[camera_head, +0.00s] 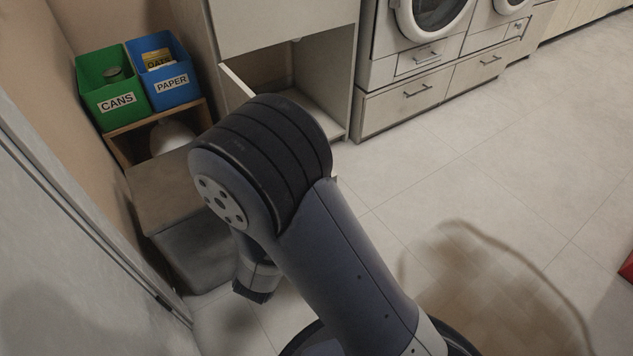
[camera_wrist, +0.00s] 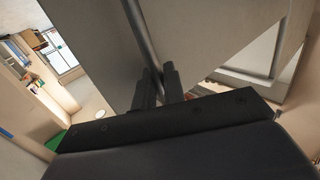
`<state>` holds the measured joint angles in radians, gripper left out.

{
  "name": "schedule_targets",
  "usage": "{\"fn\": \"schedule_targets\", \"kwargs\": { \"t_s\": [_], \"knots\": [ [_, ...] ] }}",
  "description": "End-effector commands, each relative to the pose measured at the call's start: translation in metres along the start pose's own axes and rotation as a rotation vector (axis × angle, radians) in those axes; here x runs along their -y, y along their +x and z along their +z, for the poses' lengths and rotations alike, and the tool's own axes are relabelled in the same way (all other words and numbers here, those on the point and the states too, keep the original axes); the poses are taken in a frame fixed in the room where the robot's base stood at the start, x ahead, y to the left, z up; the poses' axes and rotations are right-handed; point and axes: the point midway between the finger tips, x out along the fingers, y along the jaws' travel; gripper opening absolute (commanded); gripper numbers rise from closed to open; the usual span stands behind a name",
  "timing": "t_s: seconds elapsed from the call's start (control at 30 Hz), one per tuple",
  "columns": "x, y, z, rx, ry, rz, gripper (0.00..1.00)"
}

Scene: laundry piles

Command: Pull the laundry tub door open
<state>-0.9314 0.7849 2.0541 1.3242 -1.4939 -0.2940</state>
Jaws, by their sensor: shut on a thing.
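The laundry tub door shows in the wrist view as a large grey panel (camera_wrist: 100,40) with a long dark handle bar (camera_wrist: 140,35). My gripper (camera_wrist: 158,86) is shut on the lower part of this bar. In the head view the door's pale top edge (camera_head: 237,80) stands out from the tub cabinet (camera_head: 341,60), so the door is partly open. The dark inside of the cabinet (camera_head: 268,75) shows behind it. My arm hides most of the door, the handle and my gripper in the head view.
A green CANS bin (camera_head: 108,88) and a blue PAPER bin (camera_head: 163,72) stand on a wooden shelf (camera_head: 155,122) left of the cabinet. A grey box (camera_head: 190,235) stands below them. Washers with drawers (camera_head: 420,92) stand to the right.

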Motion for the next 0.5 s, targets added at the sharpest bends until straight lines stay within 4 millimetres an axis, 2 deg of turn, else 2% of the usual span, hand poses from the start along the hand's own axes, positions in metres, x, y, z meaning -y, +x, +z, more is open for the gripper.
{"fn": "schedule_targets", "kwargs": {
  "t_s": [0.2, 0.5],
  "knots": [
    [0.015, -0.017, -0.001, -0.002, 0.001, 0.041, 0.0],
    [0.023, -0.026, -0.001, -0.002, 0.001, 0.07, 0.0]
  ]
}}
